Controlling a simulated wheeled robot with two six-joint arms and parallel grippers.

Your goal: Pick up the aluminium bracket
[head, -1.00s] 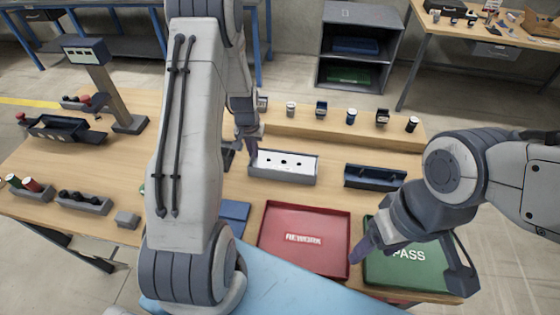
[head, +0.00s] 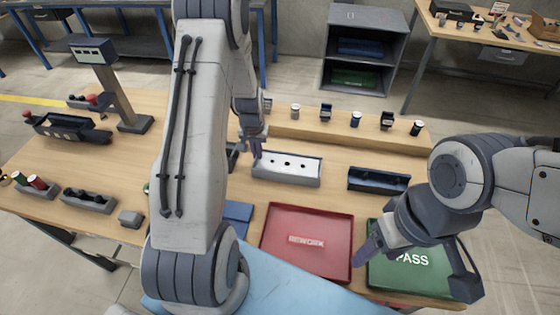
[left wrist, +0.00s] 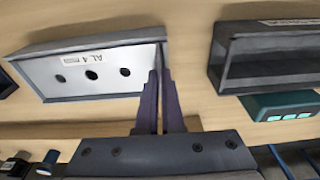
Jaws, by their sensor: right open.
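The aluminium bracket appears to be the pale plate with three round holes (head: 287,165), lying in a grey tray (head: 285,181). The plate (left wrist: 108,78) also shows in the left wrist view, with an "AL 4" label by its far edge. My left gripper (head: 256,150) is at the left end of this tray. In the left wrist view its fingers (left wrist: 160,90) are close together at the tray's end wall; whether they grip anything is unclear. My right gripper (head: 418,268) is open and empty above the green PASS tray (head: 382,275).
A dark tray (head: 378,179) stands right of the bracket's tray, and a raised shelf (head: 345,130) with several small items runs behind. A red REWORK tray (head: 307,263) is in front. A display on a post (head: 120,95) stands at the left.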

